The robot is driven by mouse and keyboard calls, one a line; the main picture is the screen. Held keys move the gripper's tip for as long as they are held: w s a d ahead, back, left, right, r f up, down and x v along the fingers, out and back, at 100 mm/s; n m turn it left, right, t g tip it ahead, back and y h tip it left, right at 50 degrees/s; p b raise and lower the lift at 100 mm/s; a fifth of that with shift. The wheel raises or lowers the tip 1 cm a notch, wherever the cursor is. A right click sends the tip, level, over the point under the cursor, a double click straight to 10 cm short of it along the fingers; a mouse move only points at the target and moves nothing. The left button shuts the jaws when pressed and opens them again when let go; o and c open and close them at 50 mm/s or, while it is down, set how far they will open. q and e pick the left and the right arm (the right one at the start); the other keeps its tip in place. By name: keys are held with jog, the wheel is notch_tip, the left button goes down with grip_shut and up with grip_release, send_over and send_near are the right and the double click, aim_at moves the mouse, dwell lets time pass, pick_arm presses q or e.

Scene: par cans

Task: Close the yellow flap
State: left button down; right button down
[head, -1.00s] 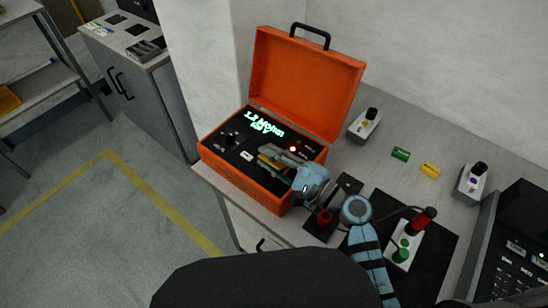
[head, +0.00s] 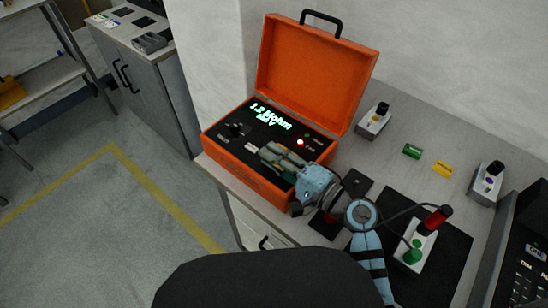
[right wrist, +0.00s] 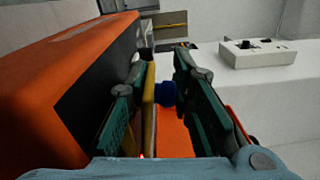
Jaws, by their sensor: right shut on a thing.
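The orange tester case (head: 245,165) stands on the bench with its lid (head: 312,75) upright. Its black panel shows a lit green readout (head: 270,115) and a red light. My right gripper (head: 272,155) reaches over the front right of the panel and covers part of it. In the right wrist view the yellow flap (right wrist: 148,95) stands as a narrow strip between the green-padded fingers of my right gripper (right wrist: 158,78), close against the left finger. A dark blue part (right wrist: 166,93) shows behind it. The flap's hinge is hidden. My left gripper is not in view.
Grey boxes with black knobs (head: 375,118) (head: 487,180), a green tag (head: 412,151) and a yellow tag (head: 442,169) lie right of the case. A box with red and green plugs (head: 420,240) and a cable is near my right arm. A dark keypad device stands far right.

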dwell(0.4)
jog(key=c, duration=1.6)
grip_release()
jog(key=shift+o, duration=0.2)
